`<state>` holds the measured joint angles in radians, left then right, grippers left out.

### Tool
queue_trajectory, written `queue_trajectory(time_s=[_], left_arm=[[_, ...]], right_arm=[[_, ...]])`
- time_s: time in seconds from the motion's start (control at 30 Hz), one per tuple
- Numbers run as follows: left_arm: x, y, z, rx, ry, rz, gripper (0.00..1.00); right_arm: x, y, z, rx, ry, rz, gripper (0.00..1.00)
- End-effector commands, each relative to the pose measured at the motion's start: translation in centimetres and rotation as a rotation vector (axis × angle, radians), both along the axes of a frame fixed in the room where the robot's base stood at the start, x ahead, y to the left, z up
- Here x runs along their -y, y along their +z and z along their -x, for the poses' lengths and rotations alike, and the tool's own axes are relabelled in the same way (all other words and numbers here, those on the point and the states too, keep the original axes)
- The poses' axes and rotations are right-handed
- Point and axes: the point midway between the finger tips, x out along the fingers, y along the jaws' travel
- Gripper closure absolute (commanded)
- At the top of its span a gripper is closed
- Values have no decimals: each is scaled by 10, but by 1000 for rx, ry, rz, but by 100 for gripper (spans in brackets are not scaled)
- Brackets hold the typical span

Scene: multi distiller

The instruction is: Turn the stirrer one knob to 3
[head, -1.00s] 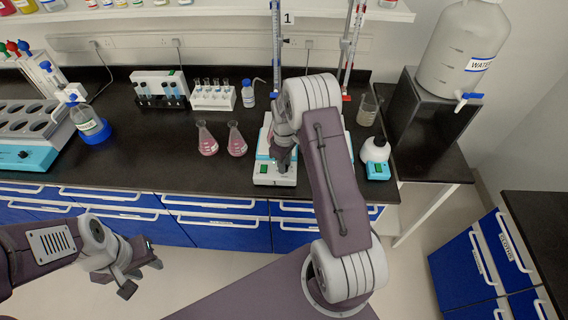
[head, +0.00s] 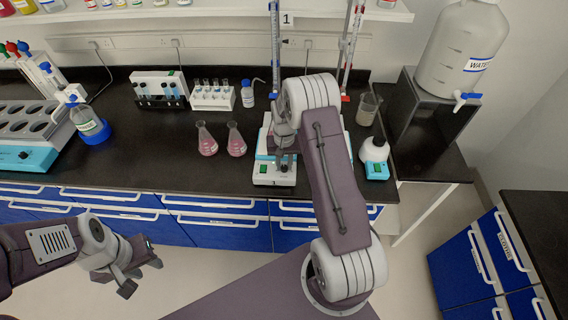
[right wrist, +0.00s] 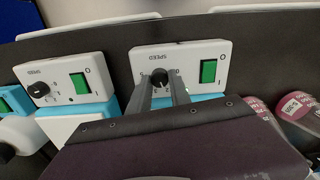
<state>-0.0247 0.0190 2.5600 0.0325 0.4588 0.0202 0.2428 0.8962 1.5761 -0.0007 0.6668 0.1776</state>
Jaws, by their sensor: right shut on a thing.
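The fingers hide part of the dial numbers, so I cannot read the setting. My left gripper (head: 141,276) is open and empty, in front of the drawers.
A second speed panel (right wrist: 62,80) is beside stirrer one; my right arm mostly hides that unit in the head view. Two pink flasks (head: 206,140) stand left of stirrer one.

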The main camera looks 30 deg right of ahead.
Motion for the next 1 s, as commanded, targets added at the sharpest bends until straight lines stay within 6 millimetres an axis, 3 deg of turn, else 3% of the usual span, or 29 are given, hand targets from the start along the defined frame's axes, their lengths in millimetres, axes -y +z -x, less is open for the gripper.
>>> queue_trajectory(time_s=[0.5,1.0], left_arm=[[0,1,0,0,0,0,64],[0,2,0,0,0,0,64]], right_arm=[[-2,-3,4,-13,-443,-1,100],[-2,-4,5,-16,-642,-1,100]])
